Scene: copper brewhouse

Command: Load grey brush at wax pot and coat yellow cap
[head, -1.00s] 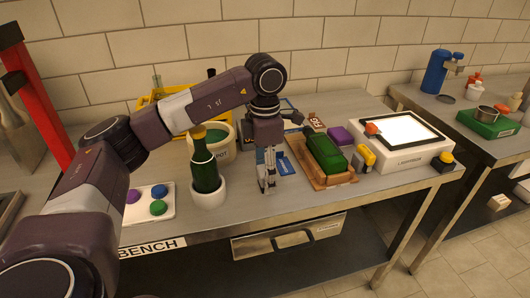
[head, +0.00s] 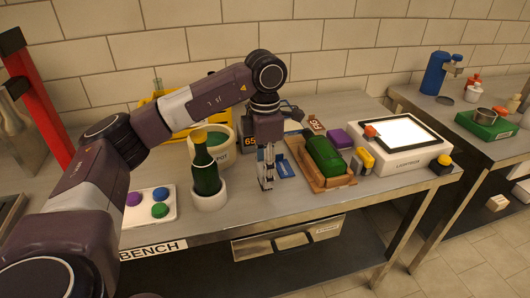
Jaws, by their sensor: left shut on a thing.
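The yellow cap (head: 199,135) tops a dark green bottle (head: 206,172) standing upright in a white cup (head: 209,196). The wax pot (head: 224,152), a cream bowl with green inside, stands just behind the bottle. My left gripper (head: 266,183) points down, low over the bench, right of the cup and apart from the bottle and pot. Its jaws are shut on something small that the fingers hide. I cannot make out the grey brush for sure, in the jaws or elsewhere. My right gripper is out of view.
A white tray with coloured discs (head: 150,208) lies left of the cup. A yellow crate (head: 147,120) is behind.

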